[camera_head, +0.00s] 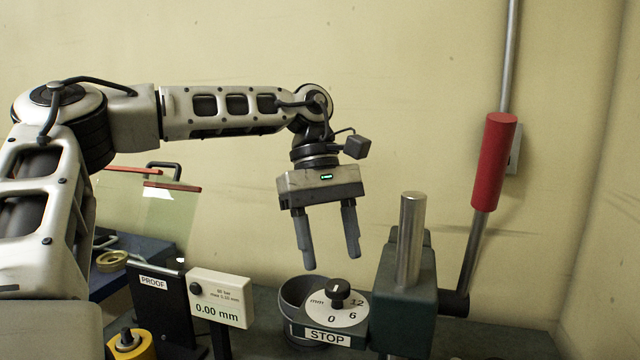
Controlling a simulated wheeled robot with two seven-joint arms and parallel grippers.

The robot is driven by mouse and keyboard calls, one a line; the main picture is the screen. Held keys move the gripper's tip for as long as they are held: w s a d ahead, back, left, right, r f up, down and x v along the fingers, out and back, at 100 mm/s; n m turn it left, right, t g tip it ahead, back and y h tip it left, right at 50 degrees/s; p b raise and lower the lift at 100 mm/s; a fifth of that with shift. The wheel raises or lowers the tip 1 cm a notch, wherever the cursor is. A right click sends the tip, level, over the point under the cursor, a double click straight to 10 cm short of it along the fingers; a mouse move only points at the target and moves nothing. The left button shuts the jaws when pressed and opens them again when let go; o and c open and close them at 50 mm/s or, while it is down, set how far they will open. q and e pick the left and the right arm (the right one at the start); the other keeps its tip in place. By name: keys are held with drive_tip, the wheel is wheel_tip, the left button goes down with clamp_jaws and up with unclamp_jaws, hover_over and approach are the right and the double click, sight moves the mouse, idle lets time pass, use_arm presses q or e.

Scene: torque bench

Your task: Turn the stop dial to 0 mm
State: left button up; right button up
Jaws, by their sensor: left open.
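The stop dial is a black knob (338,291) on a round white plate (350,313) marked mm, 12, 6 and 0. A STOP label (327,336) is on the front below it. The knob's white pointer mark is small, and I cannot tell for sure which number it points at. My left gripper (330,262) hangs above and slightly left of the knob, fingers pointing down, open and empty. It appears apart from the knob. My right gripper is not in view.
A green press body (405,290) with a steel post (411,240) stands right of the dial, with a red-handled lever (493,160) beyond. A grey cup (298,296) is behind the dial.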

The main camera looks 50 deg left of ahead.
use_arm(q)
drive_tip(key=v, duration=1.1)
drive_tip(key=shift+a+r+p, duration=0.2)
drive_tip(key=shift+r+p, duration=0.15)
drive_tip(key=shift+w, duration=0.1)
